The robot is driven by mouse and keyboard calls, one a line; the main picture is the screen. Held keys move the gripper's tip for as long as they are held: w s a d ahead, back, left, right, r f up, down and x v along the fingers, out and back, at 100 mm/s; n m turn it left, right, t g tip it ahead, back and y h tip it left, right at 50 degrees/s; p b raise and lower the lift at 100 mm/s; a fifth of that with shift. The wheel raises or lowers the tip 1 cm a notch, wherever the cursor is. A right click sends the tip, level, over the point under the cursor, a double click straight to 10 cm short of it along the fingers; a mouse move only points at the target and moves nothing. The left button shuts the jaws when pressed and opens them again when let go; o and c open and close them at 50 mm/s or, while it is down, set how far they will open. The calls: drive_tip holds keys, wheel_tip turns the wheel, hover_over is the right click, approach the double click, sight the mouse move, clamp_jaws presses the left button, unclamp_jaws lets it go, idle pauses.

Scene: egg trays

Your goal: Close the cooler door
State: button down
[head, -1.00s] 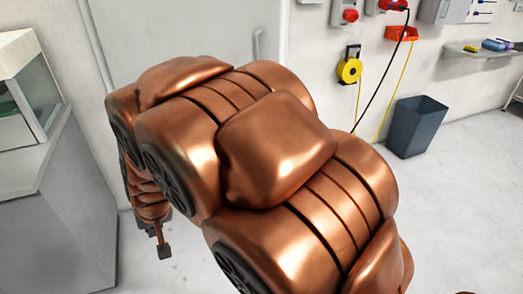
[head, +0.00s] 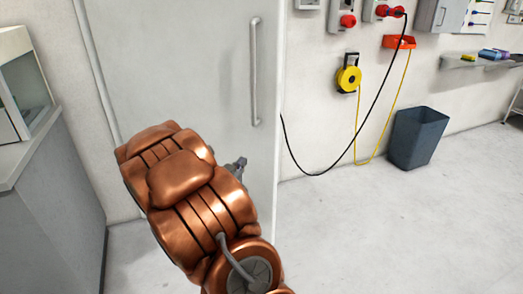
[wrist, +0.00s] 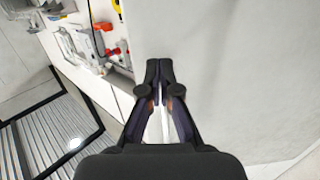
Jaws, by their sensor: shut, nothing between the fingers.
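The cooler door (head: 190,60) is a tall, flat grey panel at the left centre of the head view. It has a long vertical handle (head: 255,70) near its right edge. My arm hides its lower part, and I cannot tell whether a gap remains along its edge. My gripper (head: 238,166) shows beside my arm, in front of the lower right part of the door. In the wrist view the gripper (wrist: 160,72) is shut and empty, with its tips close to the pale door surface (wrist: 225,70). I cannot tell whether they touch it.
A grey cabinet (head: 50,215) with a glass-sided case (head: 25,85) stands at left. A dark bin (head: 417,138), a yellow reel (head: 348,78) and hanging cables are at right. The floor at right is clear. A dark-framed ribbed panel (wrist: 50,140) shows in the wrist view.

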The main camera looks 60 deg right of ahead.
drive_tip(key=s, duration=0.1)
drive_tip(key=h, duration=0.1)
approach(264, 139)
drive_tip(key=shift+g, duration=0.3)
drive_tip(key=x, duration=0.7)
drive_tip(key=shift+w, duration=0.1)
drive_tip(key=shift+r, duration=0.1)
drive_tip(key=shift+d, duration=0.1)
